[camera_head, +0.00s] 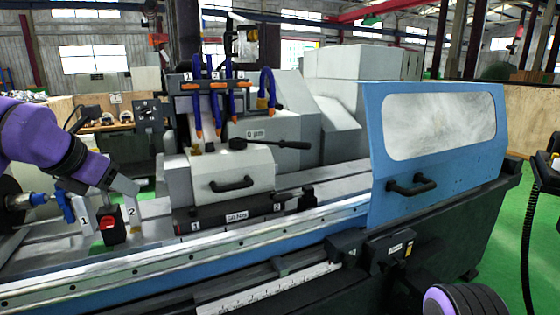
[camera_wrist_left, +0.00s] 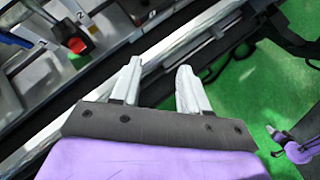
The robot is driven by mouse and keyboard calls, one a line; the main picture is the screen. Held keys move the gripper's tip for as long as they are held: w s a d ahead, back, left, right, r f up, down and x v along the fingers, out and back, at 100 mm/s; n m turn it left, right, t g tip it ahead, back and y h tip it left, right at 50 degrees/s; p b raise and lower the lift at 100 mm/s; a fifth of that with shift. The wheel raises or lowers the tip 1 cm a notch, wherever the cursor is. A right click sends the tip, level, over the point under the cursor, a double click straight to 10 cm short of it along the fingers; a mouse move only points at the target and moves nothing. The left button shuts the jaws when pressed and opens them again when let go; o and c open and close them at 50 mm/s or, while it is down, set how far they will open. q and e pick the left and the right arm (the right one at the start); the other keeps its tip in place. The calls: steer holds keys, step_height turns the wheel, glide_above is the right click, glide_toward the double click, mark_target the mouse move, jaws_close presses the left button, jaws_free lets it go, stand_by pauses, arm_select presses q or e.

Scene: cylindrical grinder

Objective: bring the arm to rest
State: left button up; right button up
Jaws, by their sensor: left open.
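My left arm (camera_head: 35,140) comes in from the left in the head view, purple with a dark wrist. My left gripper (camera_head: 124,184) is over the left part of the grinder, near the grey plates marked 1 (camera_head: 83,217) and 2 (camera_head: 131,210). In the left wrist view my left gripper (camera_wrist_left: 158,82) has its two pale fingers apart with nothing between them. A purple and black part of mine (camera_head: 465,301) shows at the bottom right of the head view.
The grinder's blue door (camera_head: 440,185) with its window stands at the right. Blue nozzles (camera_head: 214,100) hang over the grey wheel cover (camera_head: 235,172). A black block with a red button (camera_head: 112,230) sits below my left gripper.

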arm_select(q)
steer(key=w+d+f+m+y, duration=0.2)
steer(key=f+m+y, duration=0.1)
steer(key=f, duration=0.6)
steer(key=w+d+f+m+y, duration=0.1)
steer(key=w+f+m+y, duration=0.15)
steer(key=f, duration=0.75)
steer(key=s+d+f+m, duration=0.1)
steer(key=s+f+m, duration=0.25)
steer(key=f, duration=0.55)
steer(key=s+d+f+m, duration=0.2)
steer(key=s+f+m, duration=0.15)
steer(key=f, duration=0.45)
steer(key=s+f+m+g, duration=0.2)
steer(key=s+f+m, duration=0.6)
steer(key=s+f, duration=0.55)
steer(key=s+a+f+m+g, duration=0.1)
steer(key=s+f, duration=0.3)
steer(key=s, duration=0.4)
steer(key=s+a+f+m+g, duration=0.2)
steer(key=s+a+f+m, duration=0.1)
steer(key=s, duration=0.6)
steer(key=shift+a+f+b, duration=0.2)
steer(key=shift+f+b, duration=0.15)
steer(key=shift+f, duration=0.2)
